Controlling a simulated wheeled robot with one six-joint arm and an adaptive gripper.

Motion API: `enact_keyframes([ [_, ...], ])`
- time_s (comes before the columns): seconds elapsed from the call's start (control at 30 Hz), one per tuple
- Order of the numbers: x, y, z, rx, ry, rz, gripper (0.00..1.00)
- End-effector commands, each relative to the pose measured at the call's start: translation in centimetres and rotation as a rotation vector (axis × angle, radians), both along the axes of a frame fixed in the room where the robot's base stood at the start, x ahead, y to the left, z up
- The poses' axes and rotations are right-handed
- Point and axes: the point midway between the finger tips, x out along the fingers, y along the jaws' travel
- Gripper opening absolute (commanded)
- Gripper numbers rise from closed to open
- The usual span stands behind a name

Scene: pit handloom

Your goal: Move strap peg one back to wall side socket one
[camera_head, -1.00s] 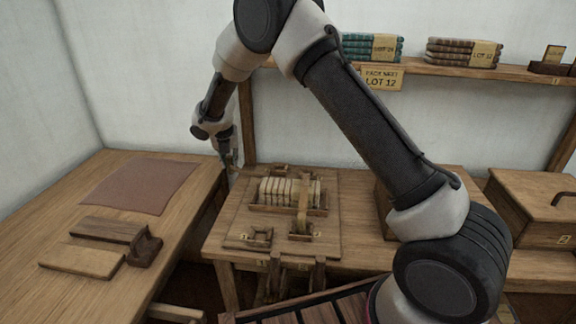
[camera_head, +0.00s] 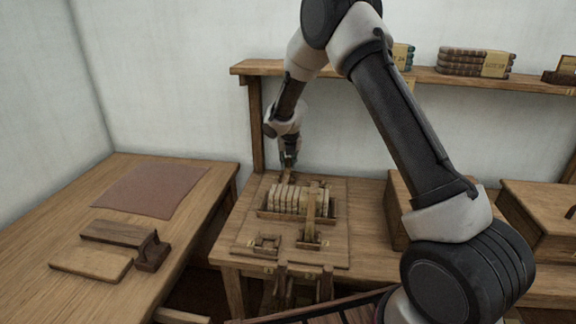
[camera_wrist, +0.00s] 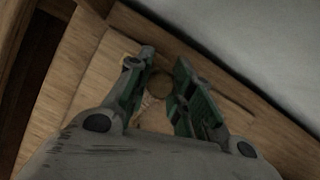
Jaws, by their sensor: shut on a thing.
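My gripper (camera_head: 288,166) hangs pointing down at the wall side of the wooden board (camera_head: 243,228) on the middle table. In the wrist view my gripper (camera_wrist: 164,72) is shut on a round-ended wooden piece (camera_wrist: 159,86), which appears to be strap peg one; most of it lies in shadow between the fingers. A rack with several pale slats (camera_head: 290,199) stands on the board, with a wooden strap (camera_head: 311,205) across it. Wall side socket one is hidden behind my gripper or too small to make out. I cannot tell whether the peg touches the board.
A shelf (camera_head: 252,69) with book stacks (camera_head: 475,62) runs along the wall above, its post (camera_head: 256,125) close beside my gripper. A wooden box (camera_head: 398,215) stands right of the board. The left table holds a reddish cloth (camera_head: 150,190) and wooden blocks (camera_head: 92,263).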

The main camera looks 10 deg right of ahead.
Motion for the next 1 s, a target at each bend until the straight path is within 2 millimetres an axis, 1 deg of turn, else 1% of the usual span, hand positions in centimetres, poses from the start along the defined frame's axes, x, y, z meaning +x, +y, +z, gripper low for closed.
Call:
enact_keyframes([
  [0.03,-0.1,0.0,-0.9,-0.001,0.003,0.001,0.06],
  [0.13,0.0,0.0,-1.8,0.001,0.001,-0.001,0.06],
  [0.5,0.0,0.0,-2.2,0.000,0.000,-0.001,0.06],
  [0.53,0.0,0.1,-2.2,0.001,0.000,-0.002,0.24],
  [0.63,0.0,0.1,-2.2,0.001,0.000,-0.002,0.42],
  [0.67,0.0,0.1,-2.2,0.001,-0.001,-0.002,0.44],
  [0.9,0.0,0.1,-2.2,0.000,-0.001,-0.001,0.44],
  [1.0,0.1,0.1,-1.7,0.001,-0.002,0.000,0.44],
])
